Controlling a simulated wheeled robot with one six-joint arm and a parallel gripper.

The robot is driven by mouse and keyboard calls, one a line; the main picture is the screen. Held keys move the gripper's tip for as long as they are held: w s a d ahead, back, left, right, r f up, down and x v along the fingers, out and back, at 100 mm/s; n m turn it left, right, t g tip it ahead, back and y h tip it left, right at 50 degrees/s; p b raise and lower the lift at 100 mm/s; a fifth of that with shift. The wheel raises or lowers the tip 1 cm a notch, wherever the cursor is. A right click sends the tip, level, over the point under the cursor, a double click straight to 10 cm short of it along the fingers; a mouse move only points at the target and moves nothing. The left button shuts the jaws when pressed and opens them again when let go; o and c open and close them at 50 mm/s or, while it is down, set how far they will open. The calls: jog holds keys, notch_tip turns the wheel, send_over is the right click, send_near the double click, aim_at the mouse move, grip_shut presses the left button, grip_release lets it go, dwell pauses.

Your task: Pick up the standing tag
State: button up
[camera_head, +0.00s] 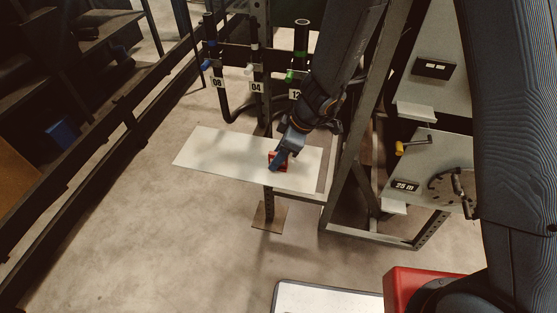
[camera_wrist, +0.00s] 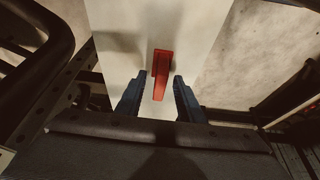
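The standing tag is a small red piece (camera_wrist: 161,75) on the pale shelf (camera_wrist: 111,19), seen in the wrist view just ahead of and between my fingertips. In the head view the red tag (camera_head: 283,165) shows partly behind my gripper. My gripper (camera_wrist: 161,78) has its two blue fingers apart, one on each side of the tag, with a gap visible at both sides. In the head view the gripper (camera_head: 277,163) comes down onto the tag from the upper right. How far the fingertips are above the shelf cannot be told.
Hanging hoses with labels 08 (camera_head: 217,82), 04 (camera_head: 256,87) and 12 stand behind the shelf. A dark metal frame post (camera_head: 362,130) rises to the right of it. A panel with a "25 m" label (camera_head: 405,186) and a yellow handle (camera_head: 400,149) lies further right. Floor left of the shelf is clear.

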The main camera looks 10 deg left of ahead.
grip_shut()
dwell(0.3)
